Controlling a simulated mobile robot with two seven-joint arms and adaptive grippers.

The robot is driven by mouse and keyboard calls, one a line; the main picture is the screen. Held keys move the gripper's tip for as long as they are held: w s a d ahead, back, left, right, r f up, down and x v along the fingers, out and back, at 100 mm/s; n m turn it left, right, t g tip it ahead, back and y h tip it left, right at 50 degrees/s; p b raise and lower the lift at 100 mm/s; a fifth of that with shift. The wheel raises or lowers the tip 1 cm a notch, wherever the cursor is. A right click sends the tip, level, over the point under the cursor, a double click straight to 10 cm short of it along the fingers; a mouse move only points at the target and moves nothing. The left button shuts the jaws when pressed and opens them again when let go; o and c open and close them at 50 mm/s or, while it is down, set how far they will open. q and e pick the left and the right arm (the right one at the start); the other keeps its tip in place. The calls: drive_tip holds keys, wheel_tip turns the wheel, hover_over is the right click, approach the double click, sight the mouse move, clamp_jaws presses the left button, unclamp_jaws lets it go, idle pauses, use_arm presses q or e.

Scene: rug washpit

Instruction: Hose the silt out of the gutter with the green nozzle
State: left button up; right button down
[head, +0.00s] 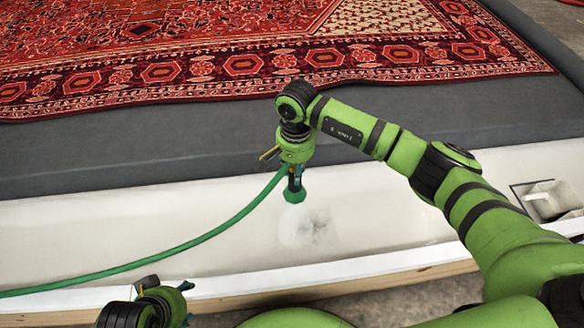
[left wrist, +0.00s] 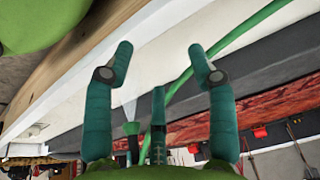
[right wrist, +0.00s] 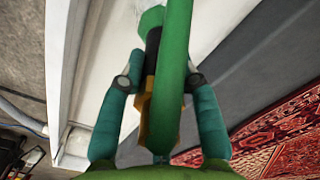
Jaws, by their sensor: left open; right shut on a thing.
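The green nozzle (head: 295,194) points down over the white gutter (head: 190,215), with its green hose (head: 200,238) trailing left. My right gripper (head: 294,176) is shut on the nozzle; the right wrist view shows the nozzle (right wrist: 152,22) between its fingers, partly hidden by the hose. A pale spray (head: 296,222) fans from the nozzle onto the gutter floor. A faint grey smear of silt (head: 316,228) lies beside the spray. My left gripper (head: 172,296) is open and empty near the gutter's front edge; its spread fingers (left wrist: 160,66) show in the left wrist view.
A drain recess (head: 547,200) sits at the gutter's right end. A wooden-edged rim (head: 360,274) runs along the front. The gutter left of the nozzle is clear except for the hose.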

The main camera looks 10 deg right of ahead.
drive_tip(key=shift+d+r, duration=0.1)
drive_tip(key=shift+d, duration=0.2)
use_arm(q)
wheel_tip(320, 180, down, 14)
drive_tip(key=s+g+p, duration=0.1)
drive_tip(key=s+p, duration=0.1)
drive_tip(key=p, duration=0.3)
drive_tip(key=shift+p, duration=0.35)
use_arm(e)
drive_tip(key=d+r, duration=0.4)
drive_tip(key=d, duration=1)
drive_tip(key=shift+s+d, duration=0.2)
drive_tip(key=shift+s, duration=0.2)
idle(0.9)
use_arm(q)
drive_tip(key=shift+f, duration=0.1)
idle(0.9)
